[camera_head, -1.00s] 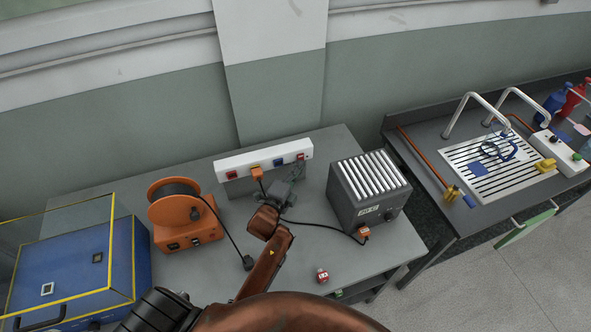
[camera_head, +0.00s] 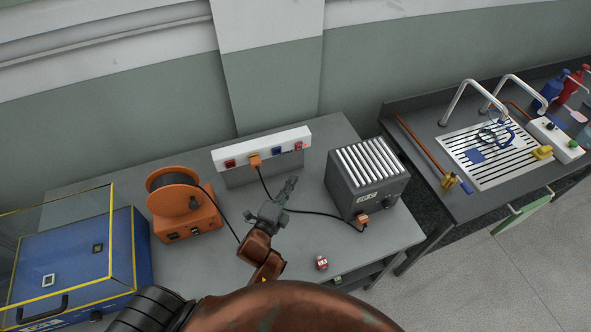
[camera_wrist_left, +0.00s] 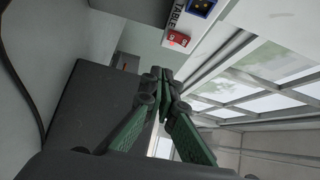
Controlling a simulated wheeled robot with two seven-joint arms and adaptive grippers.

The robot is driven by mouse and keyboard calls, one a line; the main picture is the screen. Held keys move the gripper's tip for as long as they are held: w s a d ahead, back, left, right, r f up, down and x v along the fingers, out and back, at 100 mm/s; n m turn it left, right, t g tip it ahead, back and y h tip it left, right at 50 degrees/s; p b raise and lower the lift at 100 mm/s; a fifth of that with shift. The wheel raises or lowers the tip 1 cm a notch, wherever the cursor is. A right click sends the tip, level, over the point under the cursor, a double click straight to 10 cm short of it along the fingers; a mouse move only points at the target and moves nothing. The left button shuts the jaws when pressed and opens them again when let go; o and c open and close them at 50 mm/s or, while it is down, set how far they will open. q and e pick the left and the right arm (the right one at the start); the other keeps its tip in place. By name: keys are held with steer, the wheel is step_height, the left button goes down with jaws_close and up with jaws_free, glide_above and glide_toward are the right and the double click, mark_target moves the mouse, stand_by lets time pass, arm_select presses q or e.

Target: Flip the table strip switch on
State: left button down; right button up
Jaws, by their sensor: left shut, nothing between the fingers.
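The white table strip (camera_head: 240,150) stands along the back of the grey table, with an orange plug in it. Its red switch (camera_head: 298,147) is at the right end. In the left wrist view the red switch (camera_wrist_left: 179,39) sits beside the word TABLE and a blue socket, with a brighter red patch on its face. I cannot tell which way the rocker lies. My left gripper (camera_head: 292,181) is shut and empty, in front of the strip's right end and apart from it. Its green-padded fingers (camera_wrist_left: 164,78) meet below the switch in the wrist view. My right gripper is not in view.
An orange cable reel (camera_head: 180,205) stands left of my arm, and a grey ribbed-top box (camera_head: 366,185) stands to the right. Black cables cross the table near my gripper. A blue, clear-covered case (camera_head: 75,260) fills the left side. A small red-and-white item (camera_head: 321,262) lies in front.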

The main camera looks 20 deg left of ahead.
arm_select(q)
steer(key=shift+s, duration=1.2)
